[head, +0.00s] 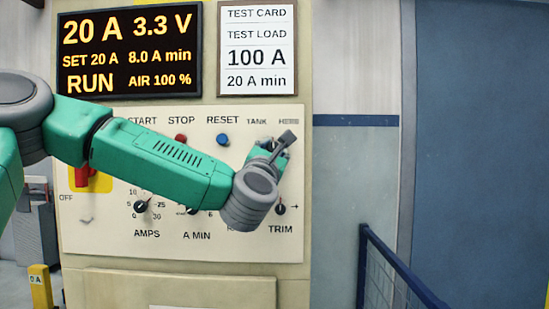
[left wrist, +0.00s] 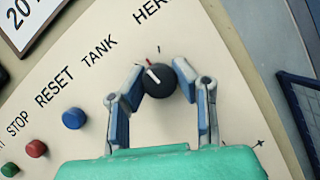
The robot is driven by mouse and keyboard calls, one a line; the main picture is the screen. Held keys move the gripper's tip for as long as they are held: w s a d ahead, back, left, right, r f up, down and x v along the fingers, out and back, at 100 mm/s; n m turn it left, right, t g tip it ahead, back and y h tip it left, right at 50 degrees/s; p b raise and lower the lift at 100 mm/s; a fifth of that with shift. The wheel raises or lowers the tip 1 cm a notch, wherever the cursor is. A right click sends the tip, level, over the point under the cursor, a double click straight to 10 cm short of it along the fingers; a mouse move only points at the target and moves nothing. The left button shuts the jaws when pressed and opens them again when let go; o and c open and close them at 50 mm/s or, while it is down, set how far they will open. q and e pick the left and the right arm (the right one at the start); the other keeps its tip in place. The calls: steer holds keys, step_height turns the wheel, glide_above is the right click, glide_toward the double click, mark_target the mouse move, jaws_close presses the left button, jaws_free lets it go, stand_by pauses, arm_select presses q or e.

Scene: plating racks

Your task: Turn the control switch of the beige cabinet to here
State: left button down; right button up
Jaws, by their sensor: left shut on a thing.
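The beige cabinet (head: 170,254) faces me in the head view. Its black control switch (left wrist: 160,82) shows in the left wrist view, below the labels TANK (left wrist: 99,51) and HERE (left wrist: 152,9). A white mark on the knob points to its upper left, near a short red mark on the panel. My left gripper (left wrist: 163,78) is shut on the knob, one finger at each side. In the head view my left gripper (head: 276,146) is at the panel's right side and hides the knob. My right gripper is out of view.
A lit display (head: 128,50) and a test card (head: 257,47) are above the panel. Red STOP (head: 181,138) and blue RESET (head: 223,139) buttons are left of my gripper. A TRIM knob (head: 280,209) is below. A blue railing (head: 395,262) stands at the lower right.

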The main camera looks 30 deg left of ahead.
arm_select(q)
steer(key=m+h, duration=0.1)
steer(key=m, duration=0.1)
steer(key=shift+f+m+h, duration=0.1)
steer(key=shift+m+h, duration=0.2)
steer(key=shift+m, duration=0.1)
steer(key=shift+d+m+h, duration=0.1)
steer(key=shift+m+h, duration=0.3)
steer(key=shift+m, duration=0.7)
steer(key=m+h+p, duration=0.1)
steer(key=m, duration=0.1)
steer(key=shift+m, duration=0.3)
steer(key=shift+f+m+g+h+p, duration=0.1)
steer(key=shift+m+g+h+p, duration=0.2)
steer(key=shift+m+h, duration=0.35)
steer(key=shift+d+f+m, duration=0.1)
steer(key=shift+m, duration=0.25)
